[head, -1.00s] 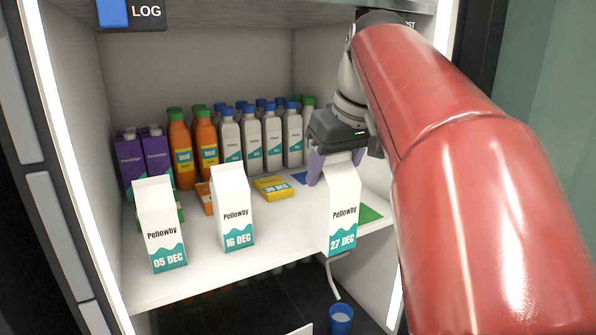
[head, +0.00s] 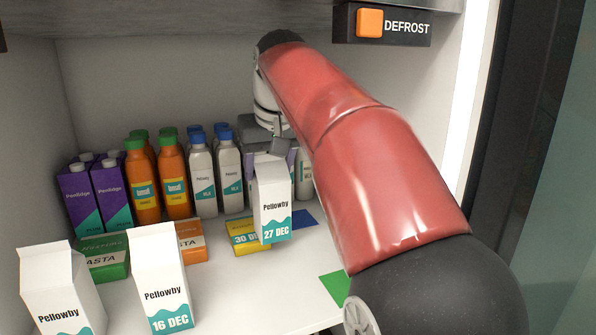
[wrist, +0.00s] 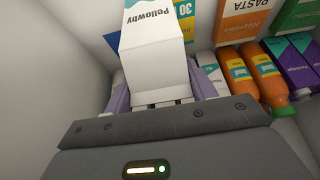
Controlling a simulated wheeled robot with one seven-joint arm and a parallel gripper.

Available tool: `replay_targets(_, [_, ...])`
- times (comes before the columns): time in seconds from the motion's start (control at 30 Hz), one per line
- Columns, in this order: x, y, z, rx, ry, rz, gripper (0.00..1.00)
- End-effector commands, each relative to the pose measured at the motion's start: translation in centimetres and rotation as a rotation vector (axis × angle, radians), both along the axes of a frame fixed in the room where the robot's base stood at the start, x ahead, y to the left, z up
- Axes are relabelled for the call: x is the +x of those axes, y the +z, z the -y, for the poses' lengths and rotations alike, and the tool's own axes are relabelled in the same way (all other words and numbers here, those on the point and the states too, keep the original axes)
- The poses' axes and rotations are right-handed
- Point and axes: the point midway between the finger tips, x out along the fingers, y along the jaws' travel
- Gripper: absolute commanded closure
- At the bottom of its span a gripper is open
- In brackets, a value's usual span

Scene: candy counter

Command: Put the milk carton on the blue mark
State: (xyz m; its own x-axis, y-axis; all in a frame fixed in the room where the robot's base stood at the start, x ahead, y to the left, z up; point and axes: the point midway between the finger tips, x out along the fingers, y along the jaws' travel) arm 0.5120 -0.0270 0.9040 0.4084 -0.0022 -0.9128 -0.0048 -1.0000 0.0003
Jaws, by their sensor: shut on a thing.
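My gripper (head: 275,158) is shut on the top of a white Pellowby milk carton (head: 272,205) labelled 27 DEC. The carton is upright, towards the back right of the shelf. The blue mark (head: 304,219) shows just right of the carton's lower part; the rest of it is hidden behind the carton. I cannot tell whether the carton's base touches the shelf. In the wrist view the carton (wrist: 152,42) sits between the purple fingers (wrist: 160,92). Two more Pellowby cartons, one labelled 16 DEC (head: 162,285) and one beside it (head: 62,300), stand at the front left.
A yellow box (head: 243,238) lies close to the held carton's left. White bottles (head: 203,185), orange bottles (head: 174,185) and purple cartons (head: 110,195) line the back. Green (head: 104,262) and orange (head: 190,240) pasta boxes lie left. A green mark (head: 335,287) is uncovered at front right.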

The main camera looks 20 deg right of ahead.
Motion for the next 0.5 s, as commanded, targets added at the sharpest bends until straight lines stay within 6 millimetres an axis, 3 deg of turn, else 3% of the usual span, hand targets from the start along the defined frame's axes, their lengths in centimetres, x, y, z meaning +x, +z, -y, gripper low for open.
replay_targets(0.3, [5.9,0.3,6.1,-0.001,-0.005,0.0,1.0])
replay_targets(0.5, [8.4,0.3,8.5,-0.001,-0.001,0.0,1.0])
